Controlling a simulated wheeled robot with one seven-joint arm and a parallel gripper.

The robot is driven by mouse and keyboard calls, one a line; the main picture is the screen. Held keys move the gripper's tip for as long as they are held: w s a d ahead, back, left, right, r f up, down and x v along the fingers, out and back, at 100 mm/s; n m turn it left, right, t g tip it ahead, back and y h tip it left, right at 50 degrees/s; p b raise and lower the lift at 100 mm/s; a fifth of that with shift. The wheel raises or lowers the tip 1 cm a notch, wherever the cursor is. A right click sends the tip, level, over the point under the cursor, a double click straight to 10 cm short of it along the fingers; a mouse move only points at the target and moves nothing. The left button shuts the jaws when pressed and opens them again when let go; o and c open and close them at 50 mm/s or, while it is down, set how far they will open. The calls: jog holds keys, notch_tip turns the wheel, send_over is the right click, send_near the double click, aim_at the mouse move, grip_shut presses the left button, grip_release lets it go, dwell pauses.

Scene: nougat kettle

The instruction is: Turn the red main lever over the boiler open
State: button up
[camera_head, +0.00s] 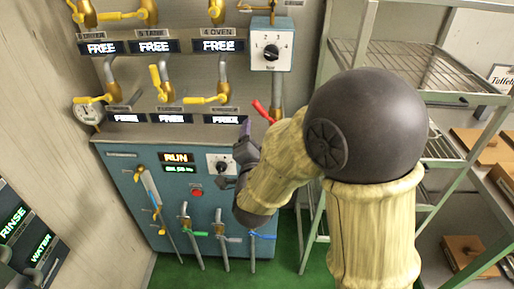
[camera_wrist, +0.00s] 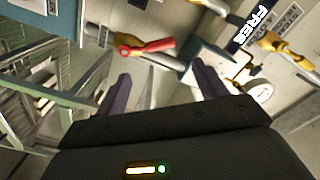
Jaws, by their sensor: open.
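The red main lever (camera_head: 262,111) sticks out up and to the left from a pipe at the right side of the panel, above the blue boiler cabinet (camera_head: 130,190). In the wrist view the red lever (camera_wrist: 150,46) lies nearly level beyond my fingertips, its inner end at a brass valve. My gripper (camera_head: 246,130) is just below and left of the lever in the head view, partly hidden by my own arm. In the wrist view my gripper (camera_wrist: 163,88) has its two purple fingers spread, with nothing between them. The lever looks apart from the fingers.
Yellow-handled valves (camera_head: 160,85) and FREE displays line the panel left of the lever. A switch box (camera_head: 271,44) sits above it. A wire shelf rack (camera_head: 400,65) stands close on the right. Small coloured levers (camera_head: 185,225) stand on the cabinet front.

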jog(key=shift+s, duration=0.9)
